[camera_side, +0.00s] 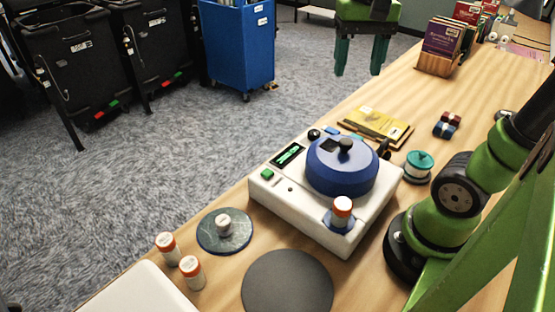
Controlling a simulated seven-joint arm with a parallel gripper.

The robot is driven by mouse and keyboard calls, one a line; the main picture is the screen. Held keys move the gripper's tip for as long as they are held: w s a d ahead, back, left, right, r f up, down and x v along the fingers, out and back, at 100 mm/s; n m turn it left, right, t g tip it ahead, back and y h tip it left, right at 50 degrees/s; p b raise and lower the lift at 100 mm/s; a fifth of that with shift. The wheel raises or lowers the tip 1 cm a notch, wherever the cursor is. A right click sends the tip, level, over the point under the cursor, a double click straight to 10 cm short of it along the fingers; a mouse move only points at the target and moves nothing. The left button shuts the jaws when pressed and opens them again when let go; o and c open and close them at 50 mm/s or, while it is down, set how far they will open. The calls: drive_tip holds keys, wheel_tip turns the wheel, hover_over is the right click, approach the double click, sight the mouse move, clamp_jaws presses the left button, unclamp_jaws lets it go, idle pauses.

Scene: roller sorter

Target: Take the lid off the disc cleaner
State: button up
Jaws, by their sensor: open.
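The disc cleaner (277,215) is a white box on the wooden table, with a small display and a green button on its left side. Its round blue lid (340,178) sits on top, with a dark knob (346,146) at the centre. My gripper (358,72) is high at the top of the view, above and apart from the lid. Its two teal fingers are spread with nothing between them, pointing down.
An orange-capped bottle (342,211) stands at the machine's front corner. A dark round pad (287,285), a disc with a small bottle on it (224,232), and two more bottles (190,270) are in front. A yellow packet (378,124) and a teal-topped spool (419,163) lie behind and right.

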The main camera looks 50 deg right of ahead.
hover_over(346, 141)
drive_tip(key=f, duration=1.1)
drive_tip(key=shift+w+d+f, duration=0.25)
drive_tip(key=shift+d+f, duration=0.1)
drive_tip(key=shift+f, duration=0.05)
drive_tip(key=f, duration=0.5)
drive_tip(key=shift+s+a, duration=0.25)
drive_tip(key=shift+a, duration=0.1)
clamp_jaws()
